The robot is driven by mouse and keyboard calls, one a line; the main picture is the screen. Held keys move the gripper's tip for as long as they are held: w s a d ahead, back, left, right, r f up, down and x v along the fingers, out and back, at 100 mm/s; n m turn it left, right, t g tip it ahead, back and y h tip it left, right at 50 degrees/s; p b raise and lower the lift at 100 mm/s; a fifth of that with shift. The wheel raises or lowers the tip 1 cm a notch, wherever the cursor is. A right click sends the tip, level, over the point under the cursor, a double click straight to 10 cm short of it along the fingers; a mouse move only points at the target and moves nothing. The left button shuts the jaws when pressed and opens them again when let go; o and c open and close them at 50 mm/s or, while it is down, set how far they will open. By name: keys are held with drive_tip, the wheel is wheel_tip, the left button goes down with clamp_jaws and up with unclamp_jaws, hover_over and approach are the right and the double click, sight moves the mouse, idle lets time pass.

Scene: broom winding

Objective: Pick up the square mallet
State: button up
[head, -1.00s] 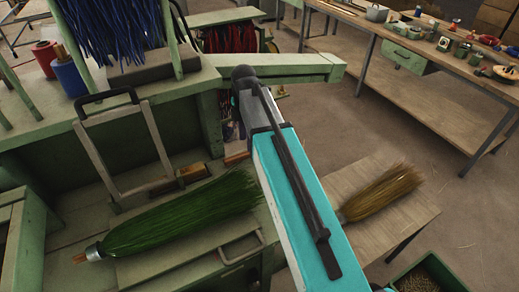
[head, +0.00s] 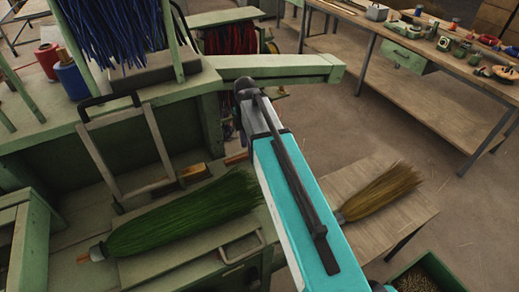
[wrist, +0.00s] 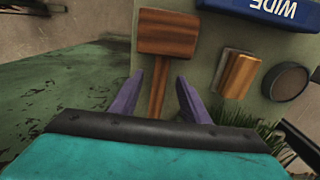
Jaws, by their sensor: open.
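The square mallet (wrist: 168,33) lies on a pale green surface in the wrist view, its blocky brown wooden head near the top. Its handle (wrist: 158,88) runs down toward me. My gripper (wrist: 159,88) is open, with one purple finger on each side of the handle and a visible gap on both sides. Whether the fingers are level with the handle in height I cannot tell. The lower end of the handle is hidden behind my gripper's body. In the head view my arm hides the gripper.
Right of the mallet are a wooden-backed block (wrist: 239,76), a dark round piece (wrist: 286,82) and a blue box marked WIDE (wrist: 264,8). Green bristles (wrist: 262,130) lie close to my right finger. The green broom (head: 175,215) lies on the machine; a straw broom (head: 382,193) lies on a table.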

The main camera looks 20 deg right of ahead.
drive_tip(key=shift+f+p, duration=0.35)
drive_tip(key=shift+f, duration=0.9)
clamp_jaws()
